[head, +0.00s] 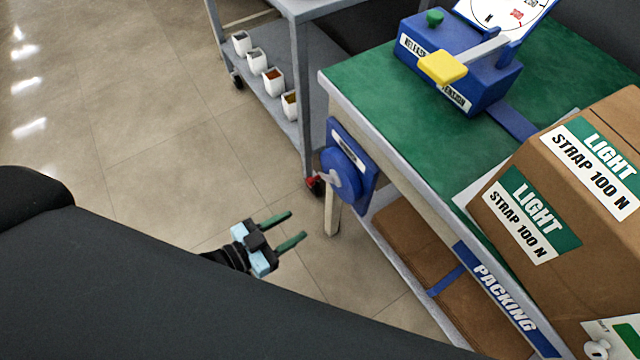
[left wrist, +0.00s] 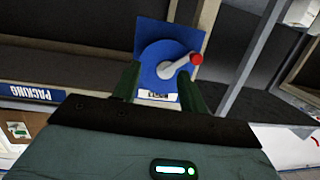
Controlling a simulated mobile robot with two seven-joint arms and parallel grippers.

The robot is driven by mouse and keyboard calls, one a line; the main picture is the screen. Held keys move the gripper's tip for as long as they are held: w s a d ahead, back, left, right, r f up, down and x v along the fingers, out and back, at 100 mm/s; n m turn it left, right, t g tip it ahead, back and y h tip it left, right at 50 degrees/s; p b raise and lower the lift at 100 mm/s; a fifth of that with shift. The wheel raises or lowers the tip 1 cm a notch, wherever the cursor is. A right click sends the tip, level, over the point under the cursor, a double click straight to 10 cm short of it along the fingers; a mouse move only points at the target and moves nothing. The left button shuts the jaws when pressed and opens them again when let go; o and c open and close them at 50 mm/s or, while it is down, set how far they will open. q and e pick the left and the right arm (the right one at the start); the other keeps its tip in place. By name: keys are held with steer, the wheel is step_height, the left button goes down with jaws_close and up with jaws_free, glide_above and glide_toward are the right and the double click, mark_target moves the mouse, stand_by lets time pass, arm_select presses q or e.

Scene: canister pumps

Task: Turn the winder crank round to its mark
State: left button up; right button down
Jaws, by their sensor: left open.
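The winder is a blue plate with a round blue disc (head: 341,174) on the end of the green-topped bench. Its crank is a grey arm (left wrist: 177,67) with a red knob (left wrist: 196,59), which points right and slightly up in the left wrist view. In the head view the red knob (head: 314,184) is at the disc's lower left, partly against a dark caster. My left gripper (head: 298,225) is open and empty, below and left of the winder and apart from it. In the left wrist view its green fingers (left wrist: 160,85) frame the disc's lower part. I cannot make out the mark.
The green bench (head: 390,90) carries a blue tensioner with a yellow handle (head: 442,67) and a brown carton (head: 500,205). A grey shelf cart (head: 262,50) with several small white cups stands behind. Floor (head: 150,160) beside the winder is clear.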

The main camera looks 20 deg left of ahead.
arm_select(q)
steer(key=m+t+h+b, duration=0.1)
steer(key=m+h+b, duration=0.1)
steer(key=b, duration=0.3)
glide_toward(307, 182)
steer(key=s+d+x, duration=0.1)
steer(key=x, duration=0.3)
steer(key=shift+w+a+f+b, duration=0.15)
steer(key=shift+w+b, duration=0.2)
steer(key=shift+w, duration=0.45)
steer(key=b+x, duration=0.1)
steer(key=x, duration=0.6)
steer(key=shift+w+d, duration=0.25)
steer(key=shift+c, duration=0.3)
jaws_close()
